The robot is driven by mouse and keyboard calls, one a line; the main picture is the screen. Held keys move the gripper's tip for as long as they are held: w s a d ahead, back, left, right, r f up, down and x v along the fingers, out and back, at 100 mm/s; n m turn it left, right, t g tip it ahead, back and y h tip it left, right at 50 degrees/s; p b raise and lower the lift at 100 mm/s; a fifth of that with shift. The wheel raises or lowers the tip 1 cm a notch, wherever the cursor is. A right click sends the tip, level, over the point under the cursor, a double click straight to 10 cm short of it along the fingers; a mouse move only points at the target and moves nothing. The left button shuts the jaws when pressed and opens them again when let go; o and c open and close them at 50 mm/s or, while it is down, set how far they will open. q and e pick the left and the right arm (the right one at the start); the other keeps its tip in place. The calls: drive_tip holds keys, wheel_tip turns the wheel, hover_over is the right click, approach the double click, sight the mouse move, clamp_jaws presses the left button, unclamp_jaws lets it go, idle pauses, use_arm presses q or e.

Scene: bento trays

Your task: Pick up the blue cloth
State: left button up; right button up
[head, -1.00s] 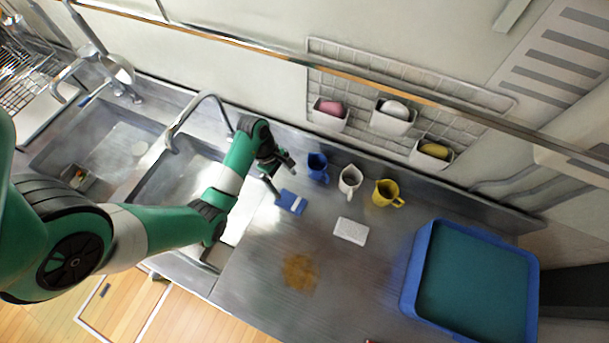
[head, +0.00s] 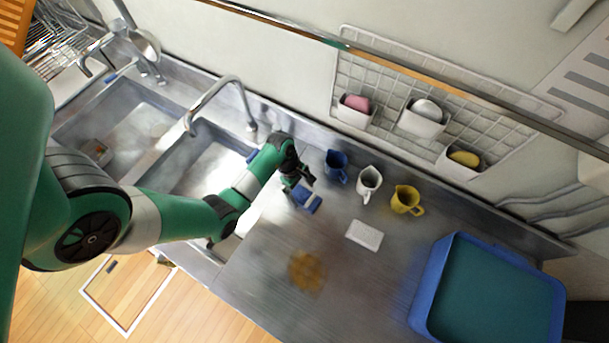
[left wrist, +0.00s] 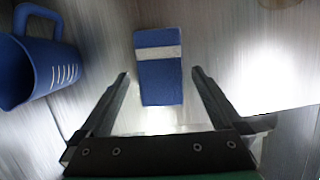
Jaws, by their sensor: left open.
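The blue cloth (head: 308,202) is a small folded rectangle with a white band, lying on the steel counter near the sink edge. In the left wrist view the blue cloth (left wrist: 160,82) lies ahead of and partly between my open fingers. My left gripper (head: 297,184) is just above the cloth's upper left side in the head view. Its fingers (left wrist: 160,78) stand apart on either side of the cloth, with nothing held. I cannot tell the exact height gap. My right gripper is not in view.
A blue mug (head: 336,163), white mug (head: 369,182) and yellow mug (head: 405,200) stand along the back. A white cloth (head: 364,235), a brown stain (head: 306,270) and a blue tray (head: 430,285) are to the right or front. The sink (head: 190,165) is left.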

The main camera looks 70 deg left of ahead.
use_arm(q)
drive_tip(key=shift+x, duration=1.1)
drive_tip(key=c, duration=1.2)
drive_tip(key=shift+r, duration=0.1)
drive_tip(key=shift+r, duration=0.5)
drive_tip(key=p+v, duration=0.2)
drive_tip(key=v, duration=0.1)
drive_tip(key=shift+s+d+r, duration=0.2)
drive_tip(key=shift+d+r, duration=0.15)
drive_tip(key=s+r+p, duration=0.1)
drive_tip(key=s+r, duration=0.1)
drive_tip(key=s, duration=0.2)
drive_tip(key=s+r+p, duration=0.1)
drive_tip(key=s+r, duration=0.2)
drive_tip(key=s, duration=0.1)
drive_tip(key=s+d+r+p, duration=0.1)
drive_tip(key=s+r+p, duration=0.1)
drive_tip(key=s, duration=0.3)
drive_tip(key=shift+s+d+r, duration=0.1)
drive_tip(key=shift+r, duration=0.55)
